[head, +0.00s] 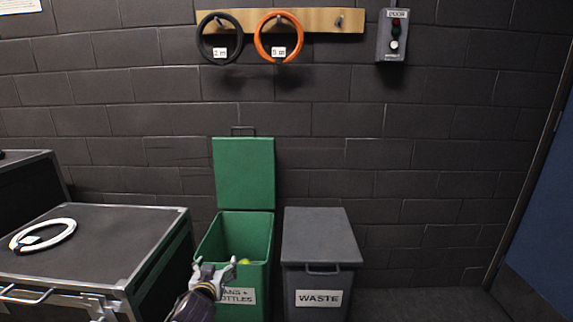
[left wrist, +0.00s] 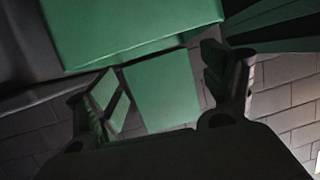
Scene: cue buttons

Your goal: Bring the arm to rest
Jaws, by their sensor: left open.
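My left gripper (head: 215,268) is in front of the open green bin (head: 256,223), near its front rim and label. Its two fingers are spread apart with nothing between them. In the left wrist view my open fingers (left wrist: 165,85) frame green panels, and nothing is held. The bin's lid (head: 244,174) stands upright against the wall. A small yellow-green thing (head: 243,262) shows inside the bin, partly hidden by the gripper. My gripper also covers part of the bin's label. My right gripper is not in view.
A closed grey WASTE bin (head: 320,240) stands right of the green bin. A black case (head: 110,232) at left carries a white ring (head: 44,236). A black ring (head: 220,62) and an orange ring (head: 263,50) hang on a wooden rail. A button box (head: 392,40) is on the wall.

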